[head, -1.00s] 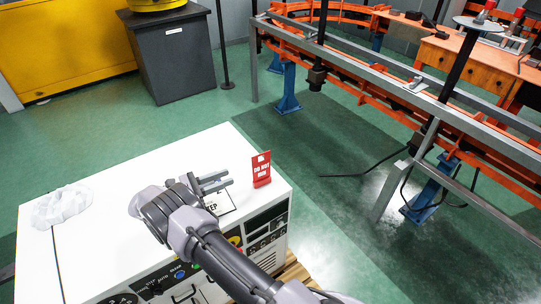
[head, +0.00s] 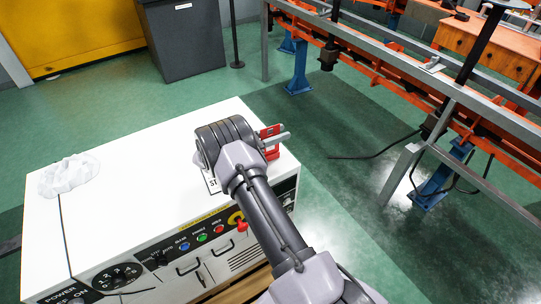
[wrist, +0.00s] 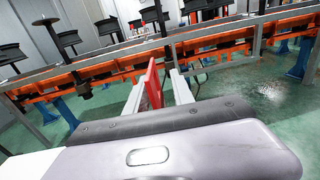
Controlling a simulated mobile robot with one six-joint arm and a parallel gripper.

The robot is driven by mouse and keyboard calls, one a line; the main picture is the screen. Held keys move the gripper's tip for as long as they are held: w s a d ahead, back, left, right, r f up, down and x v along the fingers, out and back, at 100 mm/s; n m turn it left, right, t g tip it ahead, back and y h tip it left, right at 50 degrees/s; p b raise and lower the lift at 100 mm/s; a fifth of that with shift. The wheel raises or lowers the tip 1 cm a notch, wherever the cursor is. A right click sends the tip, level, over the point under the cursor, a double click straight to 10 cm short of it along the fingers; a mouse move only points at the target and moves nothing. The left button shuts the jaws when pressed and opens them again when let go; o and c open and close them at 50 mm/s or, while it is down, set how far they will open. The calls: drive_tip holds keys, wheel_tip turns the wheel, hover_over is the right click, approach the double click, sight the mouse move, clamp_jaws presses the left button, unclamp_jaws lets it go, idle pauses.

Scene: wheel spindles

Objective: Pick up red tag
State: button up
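The red tag (head: 272,154) stands upright near the right end of the white cabinet's top (head: 125,150). In the head view my gripper (head: 282,139) reaches over the cabinet and its fingers overlap the tag, hiding much of it. In the wrist view the red tag (wrist: 153,84) appears edge-on between the two pale fingers of my gripper (wrist: 158,86). The gripper is open. The tag is close to the left finger, with a visible gap on the right finger's side.
A crumpled white cloth-like thing (head: 68,175) lies at the cabinet's left end. A sign card (head: 213,183) is partly hidden under my wrist. The front panel has buttons and knobs (head: 118,276). An orange rail structure (head: 400,97) stands beyond open green floor to the right.

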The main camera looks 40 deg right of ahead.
drive_tip(key=shift+a, duration=0.1)
drive_tip(key=shift+c, duration=0.9)
clamp_jaws()
idle(0.4)
